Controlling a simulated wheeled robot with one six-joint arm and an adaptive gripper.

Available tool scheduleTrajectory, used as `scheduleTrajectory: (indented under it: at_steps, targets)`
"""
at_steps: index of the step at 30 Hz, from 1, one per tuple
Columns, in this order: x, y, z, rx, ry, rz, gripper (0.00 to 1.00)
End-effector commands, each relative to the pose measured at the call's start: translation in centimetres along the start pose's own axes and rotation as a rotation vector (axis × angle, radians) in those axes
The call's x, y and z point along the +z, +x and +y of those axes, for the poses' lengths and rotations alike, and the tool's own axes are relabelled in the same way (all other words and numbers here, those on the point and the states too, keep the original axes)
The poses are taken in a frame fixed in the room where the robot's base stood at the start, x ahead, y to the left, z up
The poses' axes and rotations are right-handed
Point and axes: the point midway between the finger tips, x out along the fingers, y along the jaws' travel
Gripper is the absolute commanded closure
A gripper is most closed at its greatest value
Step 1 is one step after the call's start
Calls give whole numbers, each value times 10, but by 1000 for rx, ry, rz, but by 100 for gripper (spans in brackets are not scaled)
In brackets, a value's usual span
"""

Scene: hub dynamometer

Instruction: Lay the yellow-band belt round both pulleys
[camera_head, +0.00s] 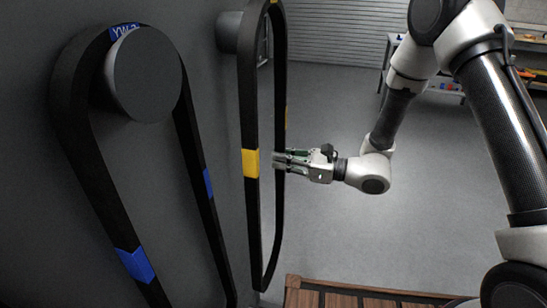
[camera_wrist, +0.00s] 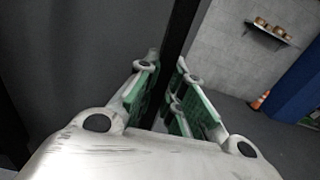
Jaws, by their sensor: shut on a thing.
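The yellow-band belt (camera_head: 251,205) is a long black upright loop with yellow bands, right of centre of the wall in the head view. My gripper (camera_head: 279,161) reaches in from the right and is shut on the belt's right strand, about mid-height. In the wrist view the dark strand (camera_wrist: 179,35) runs between the green-padded fingers (camera_wrist: 168,98). A grey cylinder, seemingly a pulley (camera_head: 229,33), juts from the wall by the belt's upper part; I cannot tell whether the belt is around it. No lower pulley is visible.
A blue-band belt (camera_head: 83,185) hangs round another grey pulley (camera_head: 150,75) at the left. A slatted wooden platform (camera_head: 345,297) lies below. A workbench (camera_head: 445,85) stands at the back right. The floor between is clear.

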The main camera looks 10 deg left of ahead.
Motion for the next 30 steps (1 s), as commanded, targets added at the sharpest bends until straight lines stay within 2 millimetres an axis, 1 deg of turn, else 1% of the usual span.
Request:
scheduleTrajectory:
  at_steps: [9,15,20,27,30]
  targets:
    - [0,-29,-1,-3,1,0,100]
    - [0,-44,-1,-2,0,-1,100]
    - [0,-48,0,0,0,-1,100]
    - [0,-47,0,1,0,-1,100]
    - [0,-44,4,10,0,-1,100]
